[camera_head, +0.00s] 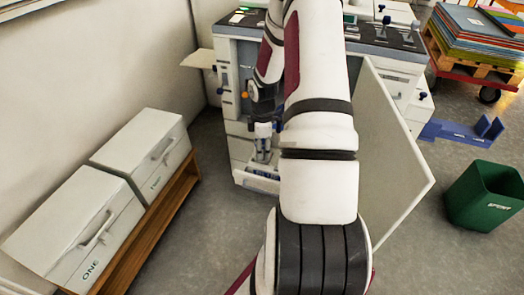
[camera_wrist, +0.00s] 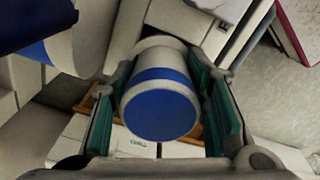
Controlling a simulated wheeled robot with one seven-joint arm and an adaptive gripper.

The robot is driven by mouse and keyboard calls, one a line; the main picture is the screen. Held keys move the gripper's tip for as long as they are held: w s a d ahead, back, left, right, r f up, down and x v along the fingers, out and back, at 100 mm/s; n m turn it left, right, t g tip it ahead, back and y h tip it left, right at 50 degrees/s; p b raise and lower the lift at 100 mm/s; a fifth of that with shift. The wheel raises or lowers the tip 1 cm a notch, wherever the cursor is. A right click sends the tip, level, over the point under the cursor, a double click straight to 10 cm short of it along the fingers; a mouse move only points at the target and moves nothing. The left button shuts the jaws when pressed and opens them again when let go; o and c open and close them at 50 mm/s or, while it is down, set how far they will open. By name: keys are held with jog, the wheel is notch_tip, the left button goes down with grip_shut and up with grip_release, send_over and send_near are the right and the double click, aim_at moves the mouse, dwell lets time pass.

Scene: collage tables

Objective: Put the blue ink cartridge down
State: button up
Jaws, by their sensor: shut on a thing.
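The blue ink cartridge (camera_wrist: 160,110) is a white cylinder with a blue band and a blue end face. In the wrist view it sits between the green pads of my gripper (camera_wrist: 162,100), which is shut on it. In the head view my gripper (camera_head: 263,148) is partly hidden by my arm, at the open front of the white printing machine (camera_head: 240,110). The cartridge is too small to make out clearly there. I cannot tell whether it touches anything beyond my fingers.
A white door panel (camera_head: 385,150) stands open on the machine's right. White boxes (camera_head: 75,225) sit on a low wooden stand (camera_head: 165,215) at left. A green bin (camera_head: 484,196) and a blue bracket (camera_head: 460,131) are at right. Another blue-and-white part (camera_wrist: 40,35) is close at upper left in the wrist view.

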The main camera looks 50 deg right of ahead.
jog(key=shift+f, duration=0.3)
jog(key=shift+f, duration=0.15)
jog(key=o, duration=1.4)
jog(key=shift+c, duration=0.2)
